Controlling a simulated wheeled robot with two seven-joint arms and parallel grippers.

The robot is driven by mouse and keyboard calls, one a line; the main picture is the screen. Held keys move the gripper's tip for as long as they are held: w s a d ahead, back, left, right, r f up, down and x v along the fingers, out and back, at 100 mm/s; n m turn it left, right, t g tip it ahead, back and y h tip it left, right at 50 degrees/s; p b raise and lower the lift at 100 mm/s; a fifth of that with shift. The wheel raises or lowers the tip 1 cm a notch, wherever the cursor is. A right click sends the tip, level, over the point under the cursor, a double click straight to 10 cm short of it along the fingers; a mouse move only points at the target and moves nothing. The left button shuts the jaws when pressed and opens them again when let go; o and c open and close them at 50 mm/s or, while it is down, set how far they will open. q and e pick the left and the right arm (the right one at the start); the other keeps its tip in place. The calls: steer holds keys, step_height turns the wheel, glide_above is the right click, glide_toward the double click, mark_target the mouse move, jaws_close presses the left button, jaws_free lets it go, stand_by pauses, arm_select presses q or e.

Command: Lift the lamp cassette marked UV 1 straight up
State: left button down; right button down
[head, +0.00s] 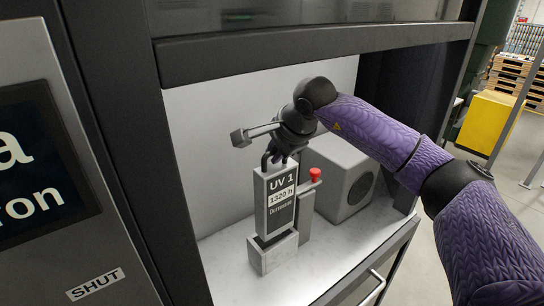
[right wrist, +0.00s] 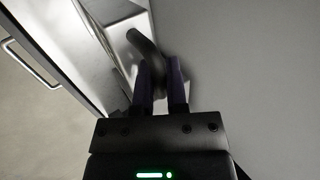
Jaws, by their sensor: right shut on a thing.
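The lamp cassette marked UV 1 (head: 275,202) is a grey upright block with a 1320 h label and a dark handle on top. It stands upright in or just over a pale block-shaped socket (head: 272,255); I cannot tell how deep its foot sits. My right gripper (head: 281,156) comes from above and is shut on the cassette's handle. In the right wrist view the fingers (right wrist: 163,88) close on the dark curved handle (right wrist: 147,48). The fingertips are partly hidden in the head view. My left gripper is not in view.
A red knob (head: 315,174) on a grey post stands close right of the cassette. A grey box with a round dark face (head: 345,178) stands behind it. The cabinet's dark upper frame (head: 300,52) crosses above my arm. A panel marked SHUT (head: 95,284) is at left.

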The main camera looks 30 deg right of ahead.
steer(key=s+d+b, duration=0.1)
steer(key=s+b, duration=0.7)
steer(key=s, duration=0.9)
steer(key=shift+d, duration=0.15)
